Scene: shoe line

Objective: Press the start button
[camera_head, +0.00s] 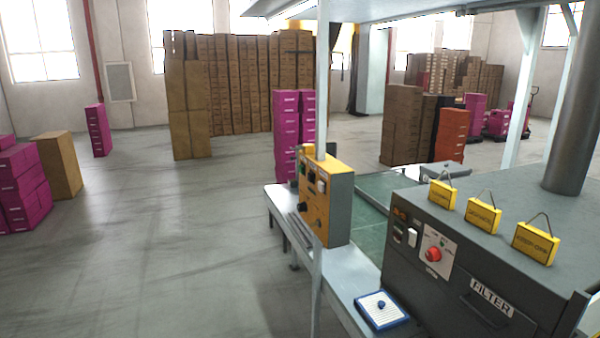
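A yellow control box (318,222) is fixed to a pale upright post right of the middle. It carries several small dark and light controls; their labels are too small to read. A grey machine (505,195) stands at the right. Its front has a panel with a round red button or knob (434,254) and a small white switch (412,238). I cannot tell which control is the start button. Neither of my grippers is in view, and nothing touches the controls.
A blue-edged white tray (383,311) with a small blue object lies on the pale bench ledge. A green conveyor surface (372,192) runs behind the box. Yellow tags (483,216) stand on the machine. Pink boxes (24,187) stand left.

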